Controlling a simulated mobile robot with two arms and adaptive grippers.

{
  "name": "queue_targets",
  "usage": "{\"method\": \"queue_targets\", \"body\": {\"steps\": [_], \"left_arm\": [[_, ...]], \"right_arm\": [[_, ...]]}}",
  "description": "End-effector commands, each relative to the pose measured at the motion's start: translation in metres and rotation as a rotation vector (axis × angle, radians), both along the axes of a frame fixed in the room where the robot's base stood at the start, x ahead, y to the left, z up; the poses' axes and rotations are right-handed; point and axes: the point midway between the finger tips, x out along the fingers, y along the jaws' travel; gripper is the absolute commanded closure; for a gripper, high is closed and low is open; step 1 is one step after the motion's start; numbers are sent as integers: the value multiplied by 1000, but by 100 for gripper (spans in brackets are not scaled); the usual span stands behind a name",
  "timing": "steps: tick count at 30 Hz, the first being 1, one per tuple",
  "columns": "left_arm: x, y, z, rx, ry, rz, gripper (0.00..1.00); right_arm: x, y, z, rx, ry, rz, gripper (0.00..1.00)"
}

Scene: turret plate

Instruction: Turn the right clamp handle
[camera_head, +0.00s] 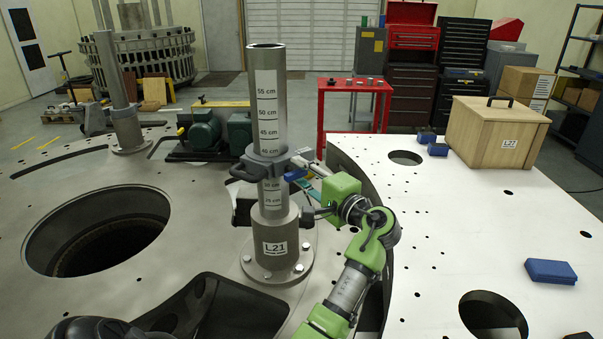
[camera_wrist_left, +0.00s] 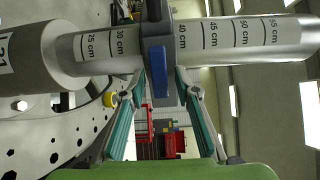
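A grey clamp (camera_head: 268,165) sits around an upright metal post (camera_head: 267,100) marked with a cm scale. A blue handle (camera_head: 295,174) sticks out on the clamp's right side. It also shows in the left wrist view (camera_wrist_left: 157,70) against the clamp. A dark handle (camera_head: 240,174) sticks out on the clamp's left. My left gripper (camera_head: 307,172), on the green arm, reaches the clamp from the right. In the left wrist view its teal fingers (camera_wrist_left: 163,85) are apart, one on each side of the blue handle. Contact with the handle cannot be told. My right gripper is not in view.
The post stands on a bolted base labelled L21 (camera_head: 275,247) on the grey plate. A large round hole (camera_head: 97,232) is to its left. A wooden box (camera_head: 500,133) and blue blocks (camera_head: 550,271) lie on the right plate. A red table (camera_head: 354,86) stands behind.

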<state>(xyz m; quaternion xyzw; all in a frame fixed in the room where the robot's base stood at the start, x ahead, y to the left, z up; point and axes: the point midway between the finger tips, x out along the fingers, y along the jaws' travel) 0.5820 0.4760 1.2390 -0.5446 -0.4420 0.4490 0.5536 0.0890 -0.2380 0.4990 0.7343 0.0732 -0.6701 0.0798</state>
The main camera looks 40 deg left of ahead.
Motion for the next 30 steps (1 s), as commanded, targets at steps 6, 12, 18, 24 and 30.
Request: {"method": "queue_targets", "body": {"steps": [6,12,18,24,30], "left_arm": [[-4,-25,-1,-2,-1,-3,71],[-11,-57,-1,-2,0,-3,71],[-14,-73,-1,0,1,-2,71],[-15,-74,0,1,1,-1,71],[-15,-73,0,0,1,-1,71]], "right_arm": [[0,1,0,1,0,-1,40],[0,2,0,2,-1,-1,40],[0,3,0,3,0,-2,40],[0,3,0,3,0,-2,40],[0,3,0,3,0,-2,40]]}}
